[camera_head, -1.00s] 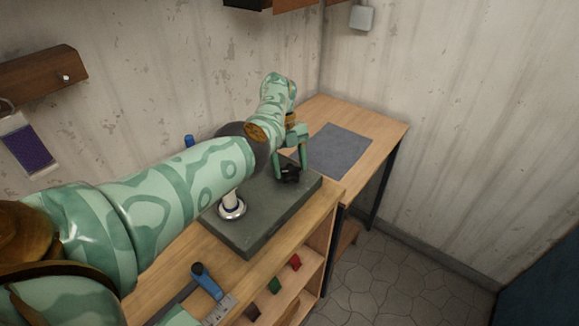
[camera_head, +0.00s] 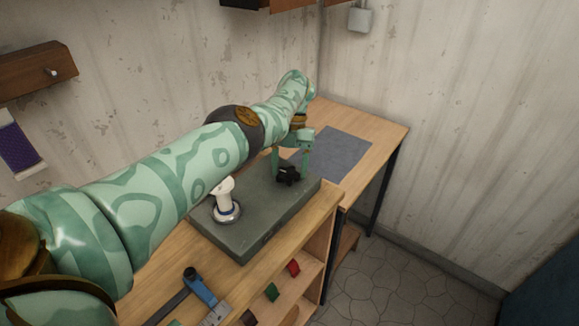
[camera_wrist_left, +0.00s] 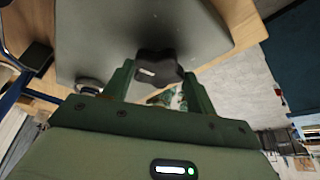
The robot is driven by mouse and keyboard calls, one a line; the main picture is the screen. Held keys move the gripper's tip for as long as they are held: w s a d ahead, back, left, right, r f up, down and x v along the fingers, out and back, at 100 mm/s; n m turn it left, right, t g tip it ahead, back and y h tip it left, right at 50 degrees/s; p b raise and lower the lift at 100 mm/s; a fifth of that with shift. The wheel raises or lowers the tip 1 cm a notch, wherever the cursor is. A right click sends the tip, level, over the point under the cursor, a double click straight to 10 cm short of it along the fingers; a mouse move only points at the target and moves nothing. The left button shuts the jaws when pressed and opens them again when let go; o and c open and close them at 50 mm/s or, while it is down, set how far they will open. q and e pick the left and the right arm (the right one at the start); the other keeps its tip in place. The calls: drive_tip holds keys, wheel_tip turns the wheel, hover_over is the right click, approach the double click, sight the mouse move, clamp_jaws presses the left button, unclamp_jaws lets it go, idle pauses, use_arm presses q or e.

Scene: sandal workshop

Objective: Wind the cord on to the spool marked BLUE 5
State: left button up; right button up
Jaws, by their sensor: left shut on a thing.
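A dark lobed knob (camera_head: 288,176) stands over the grey slab (camera_head: 243,240) on the bench. My left gripper (camera_head: 290,167) reaches down on it, shut with one finger on each side. In the left wrist view the black knob (camera_wrist_left: 158,70) shows between the fingertips. I cannot make out any cord. My right gripper is not in view.
A blue-handled tool (camera_head: 200,287) lies at the bench's front. Small coloured pieces lie on the shelves below. A grey mat (camera_head: 333,153) on the far table is bare. A wooden wall shelf (camera_head: 35,72) and a purple hanging piece (camera_head: 17,148) are at left.

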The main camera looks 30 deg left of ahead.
use_arm(q)
drive_tip(key=shift+d+m+y, duration=0.1)
drive_tip(key=shift+m+y, duration=0.2)
drive_tip(key=shift+m, duration=0.7)
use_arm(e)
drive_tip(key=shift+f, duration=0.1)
